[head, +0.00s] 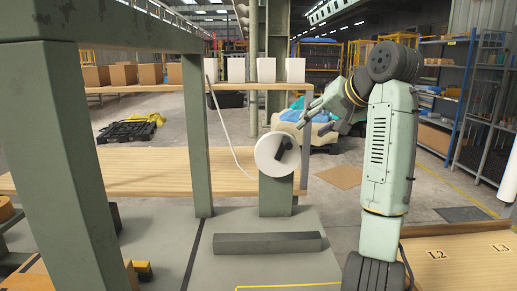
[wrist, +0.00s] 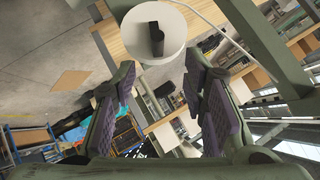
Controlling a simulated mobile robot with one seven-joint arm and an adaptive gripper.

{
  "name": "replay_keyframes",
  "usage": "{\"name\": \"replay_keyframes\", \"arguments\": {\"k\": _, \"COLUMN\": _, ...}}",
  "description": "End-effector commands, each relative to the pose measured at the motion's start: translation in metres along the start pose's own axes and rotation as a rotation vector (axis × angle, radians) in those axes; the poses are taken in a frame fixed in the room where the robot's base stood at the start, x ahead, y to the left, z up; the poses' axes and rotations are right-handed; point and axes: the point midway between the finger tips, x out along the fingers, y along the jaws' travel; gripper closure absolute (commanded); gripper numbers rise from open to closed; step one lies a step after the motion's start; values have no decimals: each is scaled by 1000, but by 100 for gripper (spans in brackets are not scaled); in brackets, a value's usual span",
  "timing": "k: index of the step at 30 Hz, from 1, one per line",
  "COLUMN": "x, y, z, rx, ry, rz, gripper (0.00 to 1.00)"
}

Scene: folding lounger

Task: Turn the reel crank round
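The reel (head: 266,158) is a white disc on the front of a grey-green post, in the middle of the head view. Its dark crank (head: 283,148) sticks out from the disc face. In the wrist view the reel (wrist: 174,51) is at the top centre, with the black crank (wrist: 155,36) on its face. My gripper (head: 308,111) is up and to the right of the reel in the head view, apart from it. In the wrist view my gripper (wrist: 162,100) has its purple-padded fingers spread wide, with nothing between them.
A white cord (head: 229,135) runs from the shelf down to the reel. A grey bar (head: 267,243) lies on the floor plate below. Green posts (head: 197,135) stand to the left. A wooden bench (head: 150,172) lies behind. White boxes (head: 266,70) stand on the shelf above.

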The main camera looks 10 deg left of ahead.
Motion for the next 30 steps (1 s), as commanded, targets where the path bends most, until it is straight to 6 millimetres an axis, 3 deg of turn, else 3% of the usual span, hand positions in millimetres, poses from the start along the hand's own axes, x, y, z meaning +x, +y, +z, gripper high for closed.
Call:
{"name": "replay_keyframes", "arguments": {"k": 2, "x": -7, "y": -14, "z": -7, "rx": -59, "ry": 18, "rz": 53, "gripper": 60}}
{"name": "replay_keyframes", "arguments": {"k": 6, "x": -1, "y": -29, "z": -9, "rx": -160, "ry": 21, "rz": 150, "gripper": 60}}
{"name": "replay_keyframes", "arguments": {"k": 17, "x": 30, "y": -25, "z": 0, "rx": -240, "ry": -17, "rz": 247, "gripper": 60}}
{"name": "replay_keyframes", "arguments": {"k": 30, "x": 104, "y": -7, "z": -2, "rx": -239, "ry": -18, "rz": 245, "gripper": 60}}
